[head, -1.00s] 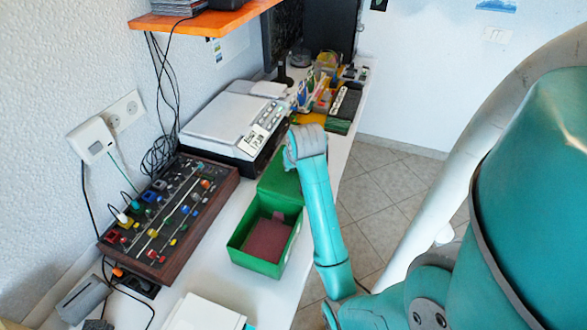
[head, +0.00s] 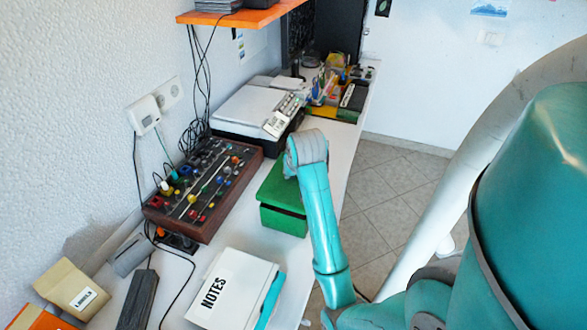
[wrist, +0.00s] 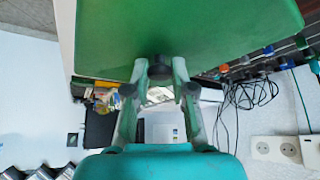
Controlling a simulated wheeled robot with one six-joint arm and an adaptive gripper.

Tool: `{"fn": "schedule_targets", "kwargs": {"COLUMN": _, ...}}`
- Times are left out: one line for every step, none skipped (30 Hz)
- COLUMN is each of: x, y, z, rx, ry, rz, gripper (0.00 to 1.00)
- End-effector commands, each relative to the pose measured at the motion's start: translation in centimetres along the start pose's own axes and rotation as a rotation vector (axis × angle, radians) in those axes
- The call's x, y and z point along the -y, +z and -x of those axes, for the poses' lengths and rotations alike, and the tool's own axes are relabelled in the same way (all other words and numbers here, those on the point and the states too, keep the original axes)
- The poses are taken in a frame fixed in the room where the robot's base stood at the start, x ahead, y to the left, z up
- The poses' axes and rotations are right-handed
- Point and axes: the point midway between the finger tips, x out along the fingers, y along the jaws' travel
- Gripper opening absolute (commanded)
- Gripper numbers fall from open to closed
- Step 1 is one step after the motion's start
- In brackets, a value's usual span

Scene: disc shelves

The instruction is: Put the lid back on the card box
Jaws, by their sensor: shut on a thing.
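The green card box (head: 283,222) stands on the white desk, just left of my arm in the head view. Its green lid (head: 280,186) is over the box's top, with a dark gap showing between the lid's front edge and the box wall; whether it touches elsewhere I cannot tell. In the wrist view the lid (wrist: 190,30) fills the top of the picture. The fingers are hidden behind my arm in the head view. The cards inside are covered.
A knobbed mixer panel (head: 203,190) lies left of the box. A white notebook marked NOTES (head: 228,288) lies in front. A white scale-like machine (head: 258,108) stands behind. An orange shelf (head: 245,17) hangs above the back left. Loose cables run along the wall.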

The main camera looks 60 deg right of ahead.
Motion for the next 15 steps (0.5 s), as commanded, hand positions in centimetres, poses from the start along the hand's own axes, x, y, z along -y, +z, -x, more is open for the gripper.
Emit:
{"fn": "schedule_targets", "kwargs": {"x": 0.0, "y": 0.3, "z": -0.4, "rx": 0.001, "ry": 0.000, "rz": 0.000, "gripper": 0.00}}
{"fn": "schedule_targets", "kwargs": {"x": 0.0, "y": 0.4, "z": -0.6, "rx": 0.001, "ry": 0.000, "rz": 0.000, "gripper": 0.00}}
{"fn": "schedule_targets", "kwargs": {"x": 0.0, "y": 0.6, "z": -0.9, "rx": 0.001, "ry": 0.000, "rz": 0.000, "gripper": 0.00}}
{"fn": "schedule_targets", "kwargs": {"x": 0.0, "y": 0.8, "z": -1.1, "rx": 0.002, "ry": 0.000, "rz": 0.000, "gripper": 0.00}}
{"fn": "schedule_targets", "kwargs": {"x": 0.0, "y": 0.9, "z": -1.4, "rx": 0.002, "ry": 0.000, "rz": 0.000, "gripper": 0.00}}
{"fn": "schedule_targets", "kwargs": {"x": 0.0, "y": 1.1, "z": -1.7, "rx": 0.002, "ry": 0.000, "rz": 0.000, "gripper": 0.00}}
{"fn": "schedule_targets", "kwargs": {"x": 0.0, "y": 1.2, "z": -1.9, "rx": 0.002, "ry": 0.000, "rz": 0.000, "gripper": 0.00}}
{"fn": "schedule_targets", "kwargs": {"x": 0.0, "y": 1.4, "z": -2.1, "rx": 0.002, "ry": 0.000, "rz": 0.000, "gripper": 0.00}}
{"fn": "schedule_targets", "kwargs": {"x": 0.0, "y": 1.5, "z": -2.3, "rx": 0.001, "ry": 0.000, "rz": 0.000, "gripper": 0.00}}
{"fn": "schedule_targets", "kwargs": {"x": 0.0, "y": 1.6, "z": -2.5, "rx": 0.000, "ry": 0.000, "rz": 0.000, "gripper": 0.00}}
{"fn": "schedule_targets", "kwargs": {"x": 0.0, "y": 1.7, "z": -2.7, "rx": 0.000, "ry": 0.000, "rz": 0.000, "gripper": 0.00}}
{"fn": "schedule_targets", "kwargs": {"x": 0.0, "y": 1.9, "z": -2.9, "rx": 0.001, "ry": 0.000, "rz": 0.000, "gripper": 0.00}}
{"fn": "schedule_targets", "kwargs": {"x": 0.0, "y": 2.0, "z": -3.1, "rx": 0.001, "ry": 0.000, "rz": 0.000, "gripper": 0.00}}
{"fn": "schedule_targets", "kwargs": {"x": 0.0, "y": 2.1, "z": -3.2, "rx": 0.001, "ry": 0.000, "rz": 0.000, "gripper": 0.00}}
{"fn": "schedule_targets", "kwargs": {"x": 0.0, "y": 2.2, "z": -3.4, "rx": 0.001, "ry": 0.000, "rz": 0.000, "gripper": 0.00}}
